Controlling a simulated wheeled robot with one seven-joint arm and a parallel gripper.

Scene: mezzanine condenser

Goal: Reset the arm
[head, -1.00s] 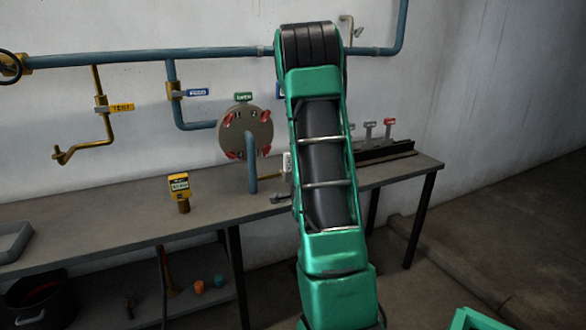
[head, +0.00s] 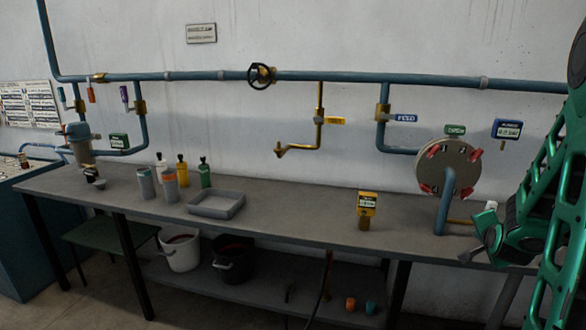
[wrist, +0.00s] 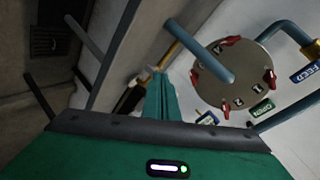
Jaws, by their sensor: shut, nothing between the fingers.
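My green arm stands at the right edge of the head view. My gripper (head: 474,250) is at its lower end, in front of the right part of the bench and to the right of the round flange plate (head: 447,167). It is shut and holds nothing. In the wrist view my gripper's green fingers (wrist: 160,97) lie together, pointing up in the picture. The round plate with red clamps (wrist: 232,72) and its blue pipe are beyond them, up and to the right, apart from the fingers. The upper part of my arm is cut off by the frame.
The long grey bench (head: 290,228) carries a yellow meter (head: 366,207), a grey tray (head: 216,203), bottles and cans. Blue pipes (head: 210,75) with a black handwheel (head: 262,76) run along the wall. A white bucket (head: 180,250) and a dark pot (head: 234,259) sit below.

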